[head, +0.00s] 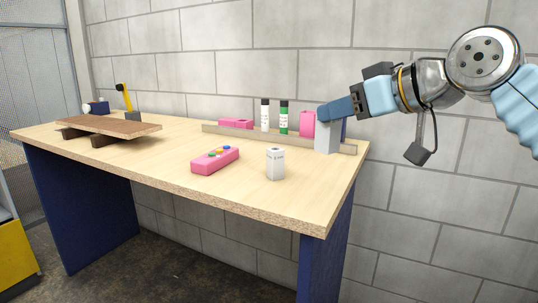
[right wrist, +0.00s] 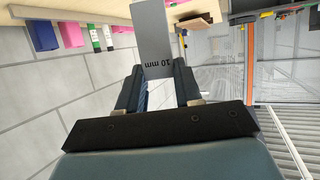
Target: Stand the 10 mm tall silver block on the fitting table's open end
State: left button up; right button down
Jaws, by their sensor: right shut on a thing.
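My right gripper (head: 333,112) is shut on the silver-grey block (head: 327,139), with the arm coming in from the right. In the right wrist view the block (right wrist: 152,35) sits between the two fingers (right wrist: 158,88), with "10 mm" printed on its face. In the head view the block hangs upright over the table's back right part, in front of the wooden rail. I cannot tell whether its base touches anything. The wooden-topped table (head: 180,140) has dark blue legs. My left gripper is not in view.
On the table are a pink box with coloured buttons (head: 214,161), a small white box (head: 275,164) and a brown board (head: 110,124) on supports. Along the rail (head: 249,134) stand white and green bottles (head: 284,119) and pink blocks (head: 308,124). The front right corner is clear.

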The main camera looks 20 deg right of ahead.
jog(key=w+d+f, duration=0.1)
jog(key=w+f, duration=0.3)
jog(key=w+d+f, duration=0.1)
jog(key=w+f, duration=0.3)
jog(key=w+d+f, duration=0.1)
jog(key=w+f, duration=0.3)
jog(key=shift+f, duration=0.15)
jog(key=shift+a, duration=0.1)
jog(key=shift+f+b, duration=0.1)
jog(key=shift+b, duration=0.3)
jog(key=c, duration=0.8)
grip_release()
jog(key=shift+s, duration=0.1)
jog(key=shift+o, duration=0.2)
